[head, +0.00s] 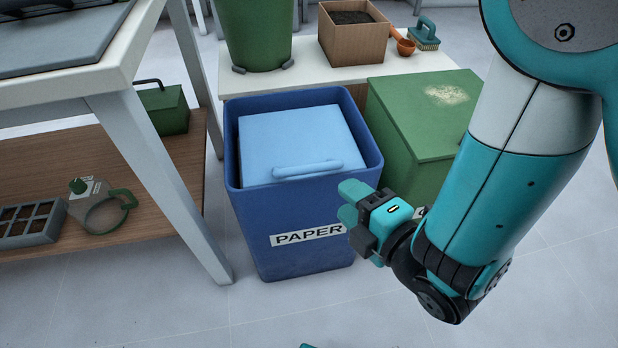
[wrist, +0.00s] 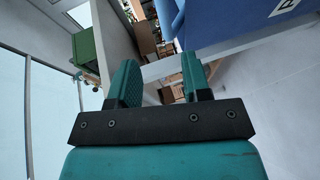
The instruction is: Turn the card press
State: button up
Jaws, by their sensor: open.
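The likely card press is a light blue square plate (head: 296,135) with a rounded bar handle (head: 307,169) along its near edge. It sits tilted inside the top of a blue bin (head: 290,235) marked PAPER. The bin also shows at the upper right of the wrist view (wrist: 240,28). My gripper (head: 346,204) is in front of the bin's right front corner, below its rim and apart from the handle. In the wrist view its two fingers (wrist: 160,82) stand apart with nothing between them.
A green lidded box (head: 425,115) stands right of the bin. Behind is a low white bench (head: 300,78) with a green pot (head: 253,30), a box of soil (head: 352,30) and a brush (head: 424,38). A grey table leg (head: 175,185) stands at left. Floor in front is clear.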

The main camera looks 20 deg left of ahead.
aim_at(309, 166)
jog(key=b+x, duration=0.9)
jog(key=x, duration=0.3)
jog(key=shift+w+a+f+b, duration=0.1)
jog(key=shift+w+a+b, duration=0.05)
jog(key=shift+b, duration=0.2)
grip_shut()
